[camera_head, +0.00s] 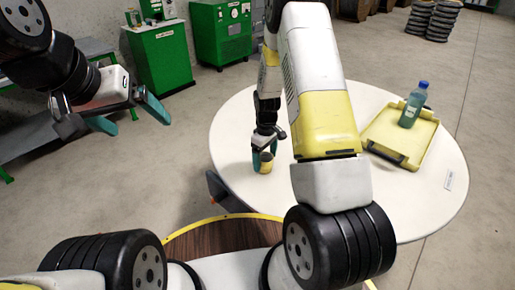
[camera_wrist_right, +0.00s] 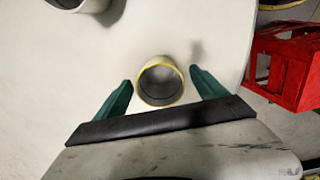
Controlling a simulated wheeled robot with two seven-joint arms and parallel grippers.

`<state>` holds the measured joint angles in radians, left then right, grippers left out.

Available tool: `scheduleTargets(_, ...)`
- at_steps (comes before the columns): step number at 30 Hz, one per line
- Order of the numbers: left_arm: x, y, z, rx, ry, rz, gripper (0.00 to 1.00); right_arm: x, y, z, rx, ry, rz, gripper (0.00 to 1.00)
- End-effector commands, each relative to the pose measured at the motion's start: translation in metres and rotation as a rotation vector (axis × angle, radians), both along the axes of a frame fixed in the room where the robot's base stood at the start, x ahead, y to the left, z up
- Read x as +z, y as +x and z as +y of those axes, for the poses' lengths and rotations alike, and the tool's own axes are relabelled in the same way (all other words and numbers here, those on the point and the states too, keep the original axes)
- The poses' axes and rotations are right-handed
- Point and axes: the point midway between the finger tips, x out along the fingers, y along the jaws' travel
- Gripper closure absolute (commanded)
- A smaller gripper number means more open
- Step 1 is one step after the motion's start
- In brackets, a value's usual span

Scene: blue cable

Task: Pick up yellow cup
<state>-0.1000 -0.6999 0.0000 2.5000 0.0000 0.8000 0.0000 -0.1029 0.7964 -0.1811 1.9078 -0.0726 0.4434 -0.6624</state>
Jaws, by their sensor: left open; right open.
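The yellow cup (camera_head: 266,162) stands upright on the white round table (camera_head: 235,125), near its left edge. In the right wrist view its yellow rim and dark inside (camera_wrist_right: 160,81) show from above. My right gripper (camera_head: 264,152) is open, with its teal fingers on either side of the cup. In the wrist view (camera_wrist_right: 160,77) gaps show between the fingers and the cup. My left gripper (camera_head: 138,110) is open and empty, off the left side of the table. My right arm hides the middle of the table.
A yellow tray (camera_head: 385,130) with a teal, blue-capped bottle (camera_head: 411,108) is on the table's right side. Green cabinets (camera_head: 160,55) stand behind. A red crate (camera_wrist_right: 288,65) shows at the right of the wrist view.

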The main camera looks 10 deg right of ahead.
Motion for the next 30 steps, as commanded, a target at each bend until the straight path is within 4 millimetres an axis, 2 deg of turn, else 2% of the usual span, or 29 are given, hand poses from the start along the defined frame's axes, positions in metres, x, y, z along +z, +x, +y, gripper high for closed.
scheduleTargets(5,0.000,0.000,0.000,0.000,0.000,0.000,0.10,0.000,0.000,0.000,0.000,0.000,-0.001,0.18)
scheduleTargets(6,0.000,0.000,0.000,0.000,0.000,0.000,0.10,0.000,0.000,0.000,0.000,0.000,-0.001,0.22)
scheduleTargets(16,0.000,0.000,0.000,0.000,0.000,0.000,0.10,0.000,0.000,0.000,0.000,0.001,-0.001,0.87)
scheduleTargets(25,0.000,0.000,0.000,0.000,0.000,0.000,0.10,0.006,0.001,0.000,-0.001,0.001,-0.002,0.87)
scheduleTargets(30,0.000,0.000,0.000,0.000,0.000,0.000,0.10,0.034,0.002,0.000,0.000,0.001,-0.007,0.87)
